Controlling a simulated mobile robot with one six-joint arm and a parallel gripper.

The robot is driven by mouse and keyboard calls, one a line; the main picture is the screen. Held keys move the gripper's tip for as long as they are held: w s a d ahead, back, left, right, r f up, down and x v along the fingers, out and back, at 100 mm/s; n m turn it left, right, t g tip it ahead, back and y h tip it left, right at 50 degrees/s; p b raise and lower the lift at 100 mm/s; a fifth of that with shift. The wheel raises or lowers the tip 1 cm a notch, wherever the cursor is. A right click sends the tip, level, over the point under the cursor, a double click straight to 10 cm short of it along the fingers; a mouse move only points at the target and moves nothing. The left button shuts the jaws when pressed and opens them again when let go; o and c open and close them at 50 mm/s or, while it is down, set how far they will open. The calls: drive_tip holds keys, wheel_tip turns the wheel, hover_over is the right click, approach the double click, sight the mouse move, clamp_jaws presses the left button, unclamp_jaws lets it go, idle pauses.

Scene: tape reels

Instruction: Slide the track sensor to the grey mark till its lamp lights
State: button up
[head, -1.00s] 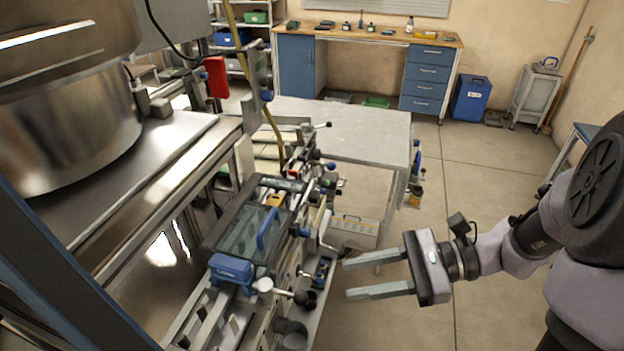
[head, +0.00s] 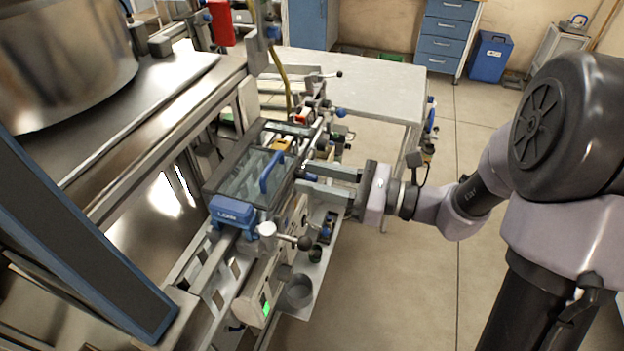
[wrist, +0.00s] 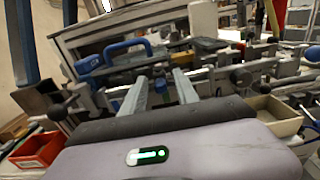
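My gripper (head: 302,177) is open, its two fingers apart and pointing left at the front side of the tape machine. Its fingertips are close to the machine's rail side, right of the clear-lidded cover (head: 240,178).
The cover has a blue handle (head: 271,172), and a blue block (head: 233,212) sits at its near end. A ball-ended lever (head: 304,242) sticks out below my gripper. A small green-lit display (head: 266,308) is lower down.

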drive_tip(key=shift+w+a, duration=0.15)
drive_tip(key=shift+a, duration=0.25)
clamp_jaws()
idle(1.2)
